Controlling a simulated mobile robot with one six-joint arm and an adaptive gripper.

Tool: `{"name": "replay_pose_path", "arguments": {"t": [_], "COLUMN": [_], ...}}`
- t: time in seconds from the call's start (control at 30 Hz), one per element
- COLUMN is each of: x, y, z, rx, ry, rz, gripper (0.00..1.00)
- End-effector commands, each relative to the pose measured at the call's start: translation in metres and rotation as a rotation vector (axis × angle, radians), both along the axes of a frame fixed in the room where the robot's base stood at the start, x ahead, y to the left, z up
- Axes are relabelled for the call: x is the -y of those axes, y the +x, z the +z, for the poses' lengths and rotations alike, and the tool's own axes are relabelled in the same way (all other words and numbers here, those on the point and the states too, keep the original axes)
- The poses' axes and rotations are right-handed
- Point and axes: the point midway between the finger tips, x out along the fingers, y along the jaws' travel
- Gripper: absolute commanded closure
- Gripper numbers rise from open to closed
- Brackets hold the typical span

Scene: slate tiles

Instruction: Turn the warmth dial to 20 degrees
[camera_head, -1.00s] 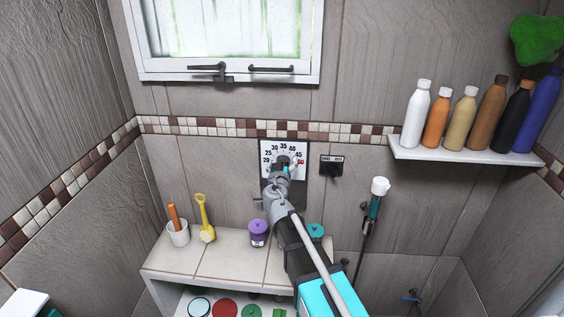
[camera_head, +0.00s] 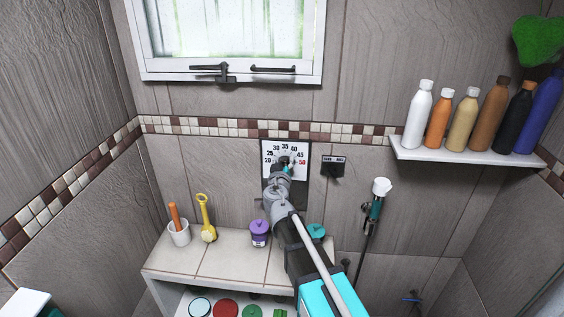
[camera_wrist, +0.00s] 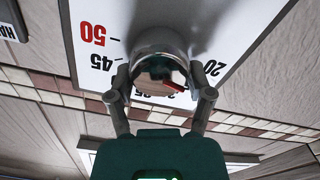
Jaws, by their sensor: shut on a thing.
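The warmth dial's white plate (camera_head: 299,148) is on the back wall, with black numbers from 20 at the left and a red 50 at the right. Its round chrome knob (camera_wrist: 157,44) shows in the wrist view, where the plate (camera_wrist: 235,30) appears upside down. My gripper (camera_wrist: 160,76) is shut on the knob, one finger on each side. A red mark on the knob points down and right in the wrist view, on the side towards the 20. The number at its tip is hidden, so I cannot tell the exact setting. In the head view my gripper (camera_head: 284,170) hides most of the knob.
A bench (camera_head: 235,262) below carries a white cup (camera_head: 179,233), a yellow scoop (camera_head: 207,220), a purple jar (camera_head: 259,232) and a teal-lidded jar (camera_head: 316,231). A shower handset (camera_head: 380,188) hangs at the right. A shelf (camera_head: 465,156) with several bottles is further right.

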Motion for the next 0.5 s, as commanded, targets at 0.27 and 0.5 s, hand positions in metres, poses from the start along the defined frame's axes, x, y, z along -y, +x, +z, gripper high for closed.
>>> {"name": "replay_pose_path", "arguments": {"t": [0.27,0.5], "x": [0.0043,0.0048], "y": [0.0008,0.0007], "z": [0.0003,0.0005], "rx": [-0.006,-0.007], "ry": [-0.171,-0.204], "rz": [-0.013,-0.013], "gripper": [0.81,0.81]}}
